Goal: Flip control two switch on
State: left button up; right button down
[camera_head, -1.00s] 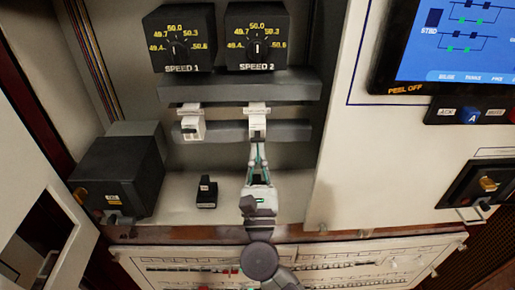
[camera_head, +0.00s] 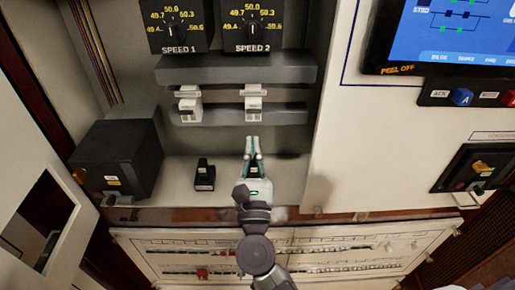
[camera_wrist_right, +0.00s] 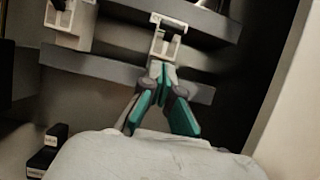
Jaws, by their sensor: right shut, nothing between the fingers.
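Two small white breaker switches sit on a dark rail under the speed dials: the left switch (camera_head: 189,107) below SPEED 1 and the right switch (camera_head: 254,104) below SPEED 2. The right switch also shows in the right wrist view (camera_wrist_right: 167,40), with a dark opening in its front. I cannot tell its lever position for sure. My right gripper (camera_head: 252,142) is shut and empty, just below and in front of the right switch, apart from it in the head view. Its fingertips meet in the right wrist view (camera_wrist_right: 159,68). My left gripper is not in view.
Above are the SPEED 1 dial (camera_head: 177,27), the SPEED 2 dial (camera_head: 251,27) and a grey ledge (camera_head: 236,69). A dark box (camera_head: 118,158) and a small black switch (camera_head: 204,175) stand to the left. A white panel (camera_head: 370,150) closes off the right side.

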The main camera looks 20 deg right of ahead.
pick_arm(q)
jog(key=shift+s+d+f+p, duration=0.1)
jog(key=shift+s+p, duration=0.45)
pick_arm(e)
jog(key=s+a+r, duration=0.2)
jog(key=s, duration=0.8)
jog(key=shift+a+r, duration=0.35)
